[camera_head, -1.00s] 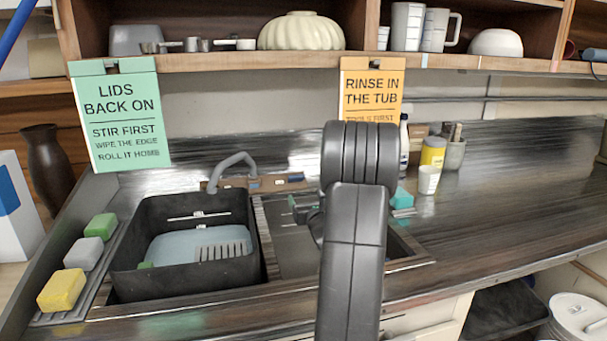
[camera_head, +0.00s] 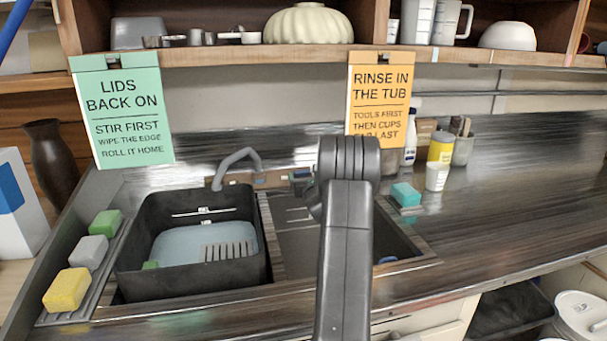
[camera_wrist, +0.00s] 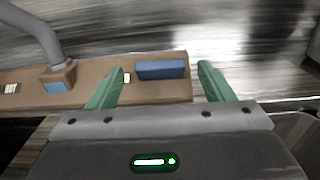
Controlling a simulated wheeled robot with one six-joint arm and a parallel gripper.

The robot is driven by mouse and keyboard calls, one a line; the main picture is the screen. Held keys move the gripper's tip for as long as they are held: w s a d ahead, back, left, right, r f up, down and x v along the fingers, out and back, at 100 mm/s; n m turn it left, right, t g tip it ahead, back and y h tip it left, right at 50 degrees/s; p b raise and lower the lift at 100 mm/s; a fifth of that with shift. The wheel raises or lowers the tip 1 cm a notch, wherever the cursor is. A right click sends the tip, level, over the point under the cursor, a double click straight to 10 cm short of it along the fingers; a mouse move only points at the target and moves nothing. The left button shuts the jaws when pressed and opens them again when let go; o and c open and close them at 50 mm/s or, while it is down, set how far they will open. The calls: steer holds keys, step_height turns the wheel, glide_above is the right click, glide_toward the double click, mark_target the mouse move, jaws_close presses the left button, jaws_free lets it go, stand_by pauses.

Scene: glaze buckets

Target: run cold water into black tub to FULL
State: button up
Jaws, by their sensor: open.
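The black tub (camera_head: 140,262) stands in the left part of the sink with pale blue water (camera_head: 185,243) in it. A white marked line with a small label (camera_head: 203,210) shows on its inner back wall, above the water surface. The grey spout (camera_head: 240,158) arches toward the tub; I see no stream from it. In the wrist view, the spout (camera_wrist: 38,30) rises from a brown panel (camera_wrist: 85,90) with a light blue patch at its foot. My gripper (camera_wrist: 162,68) is open and empty, its green fingers either side of a dark blue block (camera_wrist: 160,70) on that panel. I cannot tell if they touch it.
The right basin (camera_head: 300,240) is partly hidden by my arm. Green, grey and yellow sponges (camera_head: 68,288) lie left of the tub. A teal sponge (camera_head: 405,195), white cup (camera_head: 437,176) and bottles stand right. Signs hang from the shelf (camera_head: 230,57) above.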

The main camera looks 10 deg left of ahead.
steer(key=shift+x, duration=0.75)
steer(key=shift+c, duration=0.2)
steer(key=c, duration=0.9)
steer(key=shift+c, duration=0.2)
steer(key=shift+d+n+y+p, duration=0.1)
steer(key=shift+n+y+p, duration=0.2)
steer(key=shift+w+d+r+n+g+y+p, duration=0.1)
steer(key=shift+n+g+y+p, duration=0.3)
steer(key=shift+n+y, duration=0.3)
steer(key=shift+d+r+n+g+y+p, duration=0.1)
steer(key=shift+n+g+y+p, duration=0.3)
steer(key=shift+n, duration=0.5)
steer(key=n+g+y, duration=0.1)
steer(key=n, duration=0.1)
steer(key=n+g+y+p, duration=0.1)
steer(key=n+g, duration=0.1)
steer(key=n+g+y, duration=0.1)
steer(key=n+g, duration=0.1)
steer(key=n, duration=0.1)
steer(key=shift+w+d+y, duration=0.2)
steer(key=shift+w+y, duration=0.05)
steer(key=shift+y, duration=0.15)
steer(key=shift+n+g, duration=0.3)
steer(key=shift+g, duration=0.1)
